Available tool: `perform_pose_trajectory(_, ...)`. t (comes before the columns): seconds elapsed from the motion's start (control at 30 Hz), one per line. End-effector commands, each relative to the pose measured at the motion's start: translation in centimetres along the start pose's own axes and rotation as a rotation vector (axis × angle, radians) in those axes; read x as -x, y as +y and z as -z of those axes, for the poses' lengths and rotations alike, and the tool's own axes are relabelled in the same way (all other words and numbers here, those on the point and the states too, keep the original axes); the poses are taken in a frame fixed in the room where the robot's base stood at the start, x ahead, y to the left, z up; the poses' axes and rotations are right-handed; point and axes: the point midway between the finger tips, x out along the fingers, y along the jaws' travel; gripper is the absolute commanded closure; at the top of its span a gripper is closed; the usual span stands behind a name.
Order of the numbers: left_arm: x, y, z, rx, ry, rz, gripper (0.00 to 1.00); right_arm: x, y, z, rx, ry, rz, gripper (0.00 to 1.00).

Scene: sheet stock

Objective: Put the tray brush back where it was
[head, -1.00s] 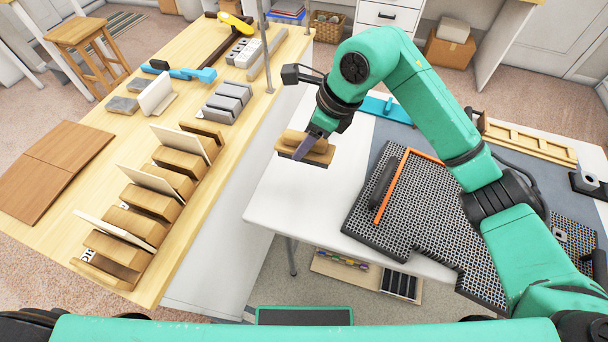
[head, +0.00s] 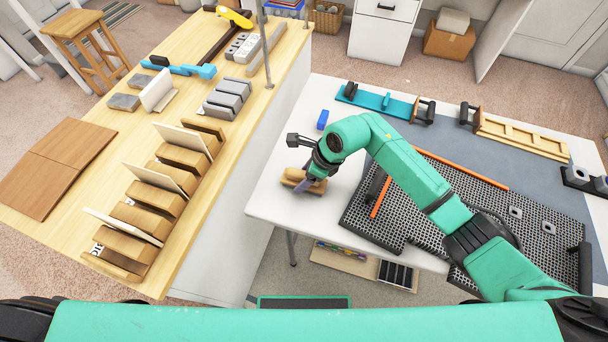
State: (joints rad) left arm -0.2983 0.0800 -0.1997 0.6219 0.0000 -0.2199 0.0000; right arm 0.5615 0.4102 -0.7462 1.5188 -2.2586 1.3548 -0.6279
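The tray brush (head: 293,177), a small block with a tan wooden top, is at the left part of the white table (head: 275,205), just left of the dark mesh mat. My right gripper (head: 306,184) comes down over it from the right, with its fingers against the block, and appears shut on it. The brush is very low, at or just above the table top; I cannot tell whether it touches. The fingers hide part of the brush. My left gripper is not in view.
A dark mesh mat (head: 425,207) with orange strips lies right of the brush. A small blue block (head: 322,120) stands behind it, and a teal board (head: 375,98) lies farther back. The wooden bench (head: 180,240) at left holds upright boards and grey blocks. White table is bare around the brush.

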Motion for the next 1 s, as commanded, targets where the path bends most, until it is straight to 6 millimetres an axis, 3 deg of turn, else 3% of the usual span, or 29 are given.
perform_pose_trajectory(0.3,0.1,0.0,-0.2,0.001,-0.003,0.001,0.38,0.1,0.0,-0.1,0.000,0.000,0.000,0.13)
perform_pose_trajectory(0.47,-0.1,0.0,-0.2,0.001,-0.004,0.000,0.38,1.1,-0.1,-0.1,0.001,-0.002,0.003,0.13)
perform_pose_trajectory(0.8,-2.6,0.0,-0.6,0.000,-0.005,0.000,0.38,9.4,-0.2,0.0,0.002,-0.001,0.006,0.13)
perform_pose_trajectory(1.0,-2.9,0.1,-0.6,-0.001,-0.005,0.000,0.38,12.1,-0.1,-0.1,0.000,-0.001,0.001,0.13)
